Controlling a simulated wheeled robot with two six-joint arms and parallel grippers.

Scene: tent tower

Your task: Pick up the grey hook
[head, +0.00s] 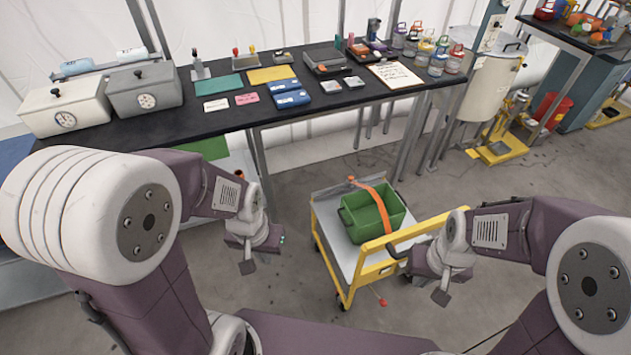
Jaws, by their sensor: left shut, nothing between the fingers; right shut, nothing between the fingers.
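I cannot make out a grey hook in the head view; anything that small on the bench or cart is too small to tell. My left gripper (247,266) points down over the floor, left of the cart, shut and empty. My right gripper (440,296) is at the cart's right side near its yellow handle, shut and empty. Both are apart from the bench.
A black bench (190,122) across the back holds boxes, cards, blue packs and jars. A cart (335,250) with a yellow handle (410,236) carries a green crate (358,232) under an orange strap (377,203). A white drum (490,88) stands at right.

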